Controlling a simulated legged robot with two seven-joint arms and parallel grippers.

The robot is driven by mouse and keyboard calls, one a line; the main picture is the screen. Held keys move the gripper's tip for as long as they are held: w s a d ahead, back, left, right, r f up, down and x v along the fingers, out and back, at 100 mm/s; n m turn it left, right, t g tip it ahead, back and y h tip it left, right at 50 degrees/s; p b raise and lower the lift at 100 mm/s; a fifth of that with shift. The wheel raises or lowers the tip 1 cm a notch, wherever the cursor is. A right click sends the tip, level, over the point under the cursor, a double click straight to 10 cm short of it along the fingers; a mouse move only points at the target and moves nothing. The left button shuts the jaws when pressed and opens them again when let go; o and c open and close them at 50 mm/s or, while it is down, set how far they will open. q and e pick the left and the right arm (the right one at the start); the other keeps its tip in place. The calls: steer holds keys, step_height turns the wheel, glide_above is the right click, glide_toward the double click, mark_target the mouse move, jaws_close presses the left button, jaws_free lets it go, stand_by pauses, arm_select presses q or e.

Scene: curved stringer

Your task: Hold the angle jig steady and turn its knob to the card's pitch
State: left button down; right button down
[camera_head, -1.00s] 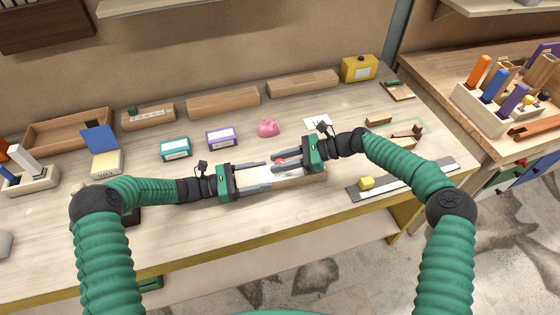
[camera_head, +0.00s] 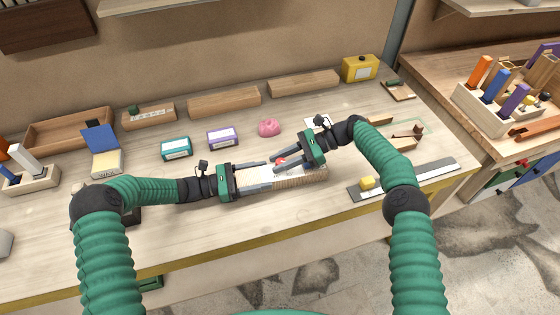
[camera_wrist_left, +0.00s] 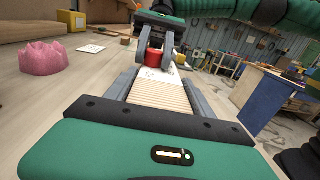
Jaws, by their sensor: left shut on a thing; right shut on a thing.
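The angle jig (camera_head: 310,176) is a long, light wooden block with a white top face, lying on the bench in front of me. Its red knob (camera_head: 281,161) shows between the right fingers. My left gripper (camera_head: 266,175) is shut on the jig's body, one finger along each side; the left wrist view shows its ribbed wood (camera_wrist_left: 158,96) between them. My right gripper (camera_head: 280,163) is shut on the red knob (camera_wrist_left: 150,60), above the jig. A small white card (camera_head: 317,122) lies flat behind the jig; its writing is too small to read. The fingers partly hide the knob and white face.
A pink lump (camera_head: 269,128), a purple-framed box (camera_head: 222,138) and a teal box (camera_head: 176,148) stand behind the jig. A grey rule (camera_head: 425,175) with a yellow block (camera_head: 367,183) lies to the right.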

mark_target(281, 160)
steer(key=c, duration=1.1)
jaws_free()
steer(key=shift+w+d, duration=0.15)
steer(key=shift+w, duration=0.05)
step_height(281, 160, up, 10)
steer(key=shift+f, duration=0.1)
